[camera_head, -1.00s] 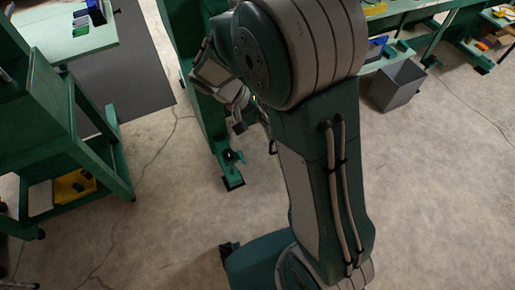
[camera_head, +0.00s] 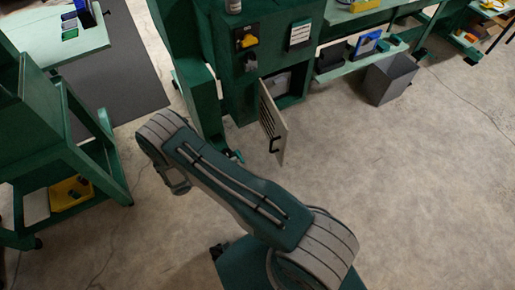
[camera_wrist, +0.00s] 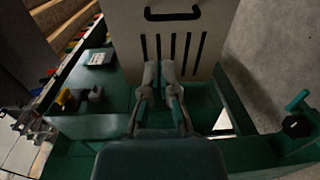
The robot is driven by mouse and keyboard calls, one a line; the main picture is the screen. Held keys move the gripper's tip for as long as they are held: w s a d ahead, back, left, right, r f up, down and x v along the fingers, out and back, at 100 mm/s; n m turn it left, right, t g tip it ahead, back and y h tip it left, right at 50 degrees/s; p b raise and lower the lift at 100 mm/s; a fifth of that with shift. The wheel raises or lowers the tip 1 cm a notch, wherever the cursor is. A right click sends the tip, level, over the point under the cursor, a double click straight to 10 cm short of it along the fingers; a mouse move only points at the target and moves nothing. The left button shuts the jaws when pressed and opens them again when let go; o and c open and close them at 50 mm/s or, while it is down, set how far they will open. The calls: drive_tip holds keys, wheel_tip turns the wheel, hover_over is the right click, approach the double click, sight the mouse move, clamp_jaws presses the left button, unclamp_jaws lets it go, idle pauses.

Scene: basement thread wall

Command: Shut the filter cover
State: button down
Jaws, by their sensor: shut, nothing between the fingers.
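The filter cover (camera_head: 273,122) is a pale slotted panel with a dark handle. It stands swung open, out from the opening of a green cabinet (camera_head: 238,98). In the wrist view the cover (camera_wrist: 218,25) fills the upper middle, with its dark handle at the top and its slots below. My gripper (camera_wrist: 161,72) is shut and empty. Its fingertips overlap the lower slotted part of the cover in that view; I cannot tell whether they touch it. In the head view my gripper is hidden.
A grey bin (camera_head: 391,78) stands on the floor to the right. A green cart (camera_head: 62,165) with a yellow bin stands at the left. The cabinet front carries a yellow knob (camera_head: 246,38) and a white label (camera_head: 300,33). The floor right of the cover is clear.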

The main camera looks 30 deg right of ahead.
drive_tip(key=d+f+t, duration=0.1)
drive_tip(key=d+f, duration=0.1)
drive_tip(key=d, duration=1.1)
drive_tip(key=shift+w+d+f+n+t+h, duration=0.2)
drive_tip(key=shift+w+f+n+t+h, duration=0.1)
drive_tip(key=shift+w+f+n+h, duration=0.1)
drive_tip(key=shift+s, duration=0.1)
